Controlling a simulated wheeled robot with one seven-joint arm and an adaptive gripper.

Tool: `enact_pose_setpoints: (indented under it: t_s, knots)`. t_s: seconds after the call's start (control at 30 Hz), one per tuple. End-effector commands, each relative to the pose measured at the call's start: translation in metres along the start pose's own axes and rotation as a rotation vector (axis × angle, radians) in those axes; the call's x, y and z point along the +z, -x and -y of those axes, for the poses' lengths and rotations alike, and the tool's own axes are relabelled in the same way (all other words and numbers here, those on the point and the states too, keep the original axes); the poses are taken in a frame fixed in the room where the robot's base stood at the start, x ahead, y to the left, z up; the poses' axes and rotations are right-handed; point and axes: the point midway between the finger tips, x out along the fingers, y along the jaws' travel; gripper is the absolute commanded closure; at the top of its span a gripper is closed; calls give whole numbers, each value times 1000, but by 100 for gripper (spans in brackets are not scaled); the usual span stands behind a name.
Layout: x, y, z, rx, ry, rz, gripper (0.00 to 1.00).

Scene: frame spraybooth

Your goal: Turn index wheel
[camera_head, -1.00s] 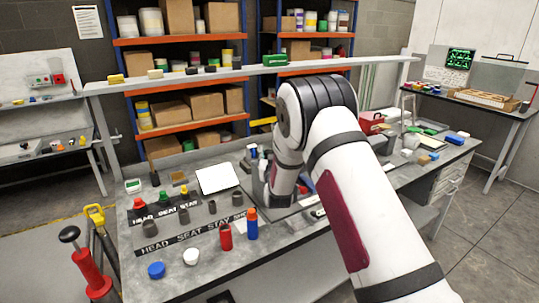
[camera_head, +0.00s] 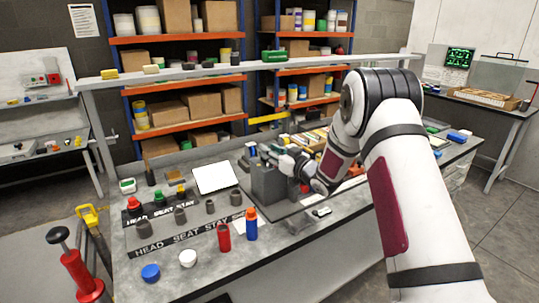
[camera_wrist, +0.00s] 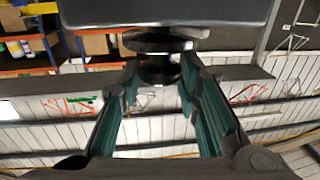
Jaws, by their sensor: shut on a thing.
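A dark grey block-like fixture (camera_head: 268,184) stands on the workbench, left of my forearm. In the wrist view its dark body (camera_wrist: 165,12) fills the top. A dark round wheel with a narrower hub (camera_wrist: 160,45) sits just under that body, between my finger ends. My gripper (camera_wrist: 160,75), with green-padded fingers, is shut on the wheel's lower part. In the head view my gripper (camera_head: 284,157) is at the upper right of the fixture, small and partly hidden. The wheel cannot be made out there.
Grey cups, coloured caps, a red bottle (camera_head: 224,237) and a blue bottle with an orange top (camera_head: 251,224) stand at the front left of the bench (camera_head: 205,268). A white panel (camera_head: 214,177) lies behind them. A raised rail (camera_head: 190,76) crosses the bench's back.

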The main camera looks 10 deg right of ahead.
Motion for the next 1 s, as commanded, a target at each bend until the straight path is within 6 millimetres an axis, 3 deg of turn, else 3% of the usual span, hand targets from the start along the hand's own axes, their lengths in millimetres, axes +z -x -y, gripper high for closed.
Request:
enact_pose_setpoints:
  t_s: [0.5,1.0]
  knots:
    - [3,-4,-10,-446,5,-4,97]
    - [-1,-4,-9,-640,4,-3,97]
